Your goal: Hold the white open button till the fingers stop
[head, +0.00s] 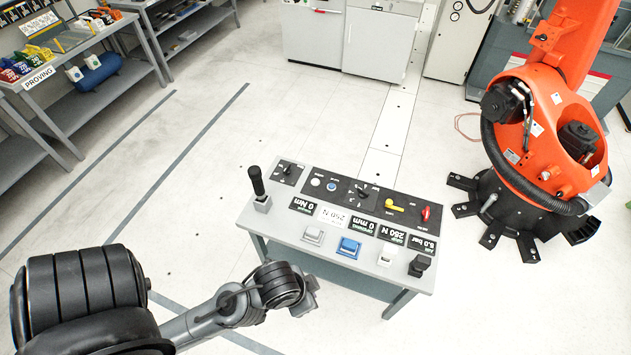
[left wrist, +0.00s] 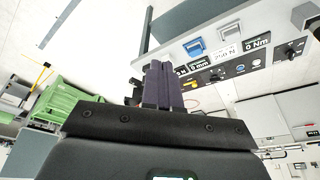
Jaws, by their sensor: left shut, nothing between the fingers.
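The control console (head: 250,222) has a row of square push buttons along its near edge. I cannot tell which white one is the open button. My left gripper (left wrist: 163,68) is shut with nothing between its fingers. In the left wrist view it points toward the console and covers the part beyond the blue button (left wrist: 194,47). In the head view its fingers are hidden by my wrist. My right gripper is not in view.
A black lever (head: 257,182) stands upright at the console's left end. Behind the buttons are readout plates, one reading 0 mm, and a dark panel with knobs and a red switch (head: 425,213). An orange robot (head: 530,140) stands at right.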

